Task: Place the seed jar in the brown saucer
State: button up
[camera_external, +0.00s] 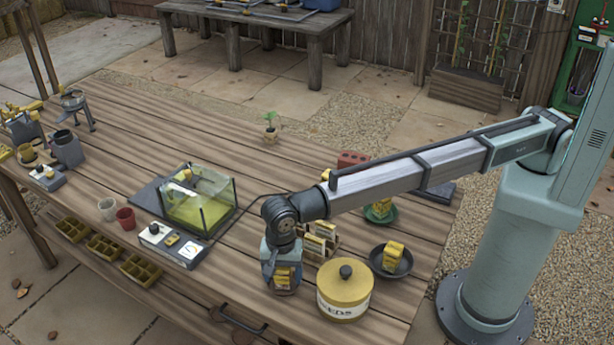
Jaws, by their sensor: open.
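A round yellow jar (343,299) with a dark knob on its lid and lettering ending in "EEDS" stands upright near the table's front right edge. A dark saucer (375,264) is behind it to the right, with a yellow block-like item (395,256) in it. The saucer looks dark grey; I cannot tell if it is brown. A green saucer (371,216) farther back also holds yellow items. My gripper (283,287) points down, open, left of the yellow jar and apart from it. Small yellow pieces show at its fingers; I cannot tell whether they are between or behind them.
A rack of yellow packets (321,239) stands just behind my gripper. A glass tank (197,200), a control box (170,245) and two small pots, one red (126,218), are to the left. A red brick (351,161) lies farther back. The planks at centre back are mostly clear.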

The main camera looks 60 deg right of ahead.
notch_tip(320, 180, up, 12)
jog(key=shift+r, duration=0.15)
dwell(0.5)
